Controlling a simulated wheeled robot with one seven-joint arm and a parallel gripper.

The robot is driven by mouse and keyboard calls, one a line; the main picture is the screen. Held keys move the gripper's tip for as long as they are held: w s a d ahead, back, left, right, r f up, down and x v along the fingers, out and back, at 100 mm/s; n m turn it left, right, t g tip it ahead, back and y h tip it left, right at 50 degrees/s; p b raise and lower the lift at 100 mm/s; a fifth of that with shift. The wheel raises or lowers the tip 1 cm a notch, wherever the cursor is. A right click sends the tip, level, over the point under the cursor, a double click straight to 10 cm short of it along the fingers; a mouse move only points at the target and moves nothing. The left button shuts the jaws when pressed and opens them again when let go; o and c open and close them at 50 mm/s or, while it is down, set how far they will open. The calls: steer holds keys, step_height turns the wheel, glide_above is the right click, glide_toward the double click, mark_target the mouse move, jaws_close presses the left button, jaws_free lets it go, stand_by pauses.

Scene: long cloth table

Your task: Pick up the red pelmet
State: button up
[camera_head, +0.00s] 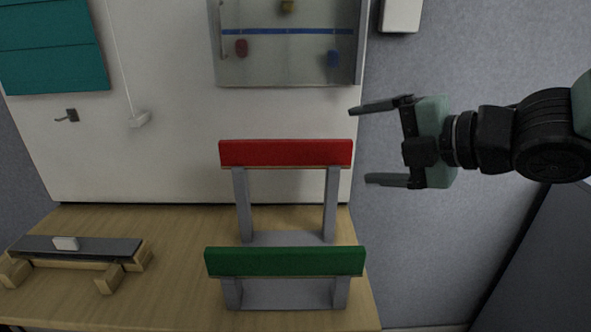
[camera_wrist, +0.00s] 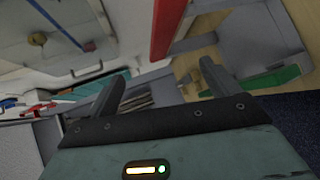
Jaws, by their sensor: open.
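The red pelmet (camera_head: 286,154) is a long red bar lying across the tops of two grey uprights (camera_head: 331,205) on the wooden table. In the wrist view the red pelmet (camera_wrist: 164,28) shows at the top, beyond the fingertips. My gripper (camera_head: 370,146) is open and empty, to the right of the red pelmet and apart from it, with its fingers pointing left. In the wrist view my gripper (camera_wrist: 163,82) has its two fingers spread, with nothing between them.
A green bar (camera_head: 285,262) on a lower grey stand sits in front of the red one. A dark board with a white block (camera_head: 65,243) lies on wooden supports at the left. A glass-fronted case (camera_head: 287,65) hangs on the white panel behind. The space around my gripper is free.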

steer(key=w+a+p, duration=0.2)
steer(key=p, duration=0.7)
glide_toward(291, 154)
steer(key=x, duration=0.4)
steer(key=shift+w+a+r, duration=0.1)
steer(key=shift+w+r, duration=0.15)
steer(key=shift+w, duration=0.05)
steer(key=shift+f+p+x, duration=0.2)
steer(key=shift+p+x, duration=0.2)
steer(key=shift+x, duration=0.85)
steer(key=shift+f+p+x, duration=0.15)
steer(key=shift+p+x, duration=0.2)
steer(key=shift+x, duration=0.95)
steer(key=shift+s, duration=0.2)
steer(key=c, duration=1.1)
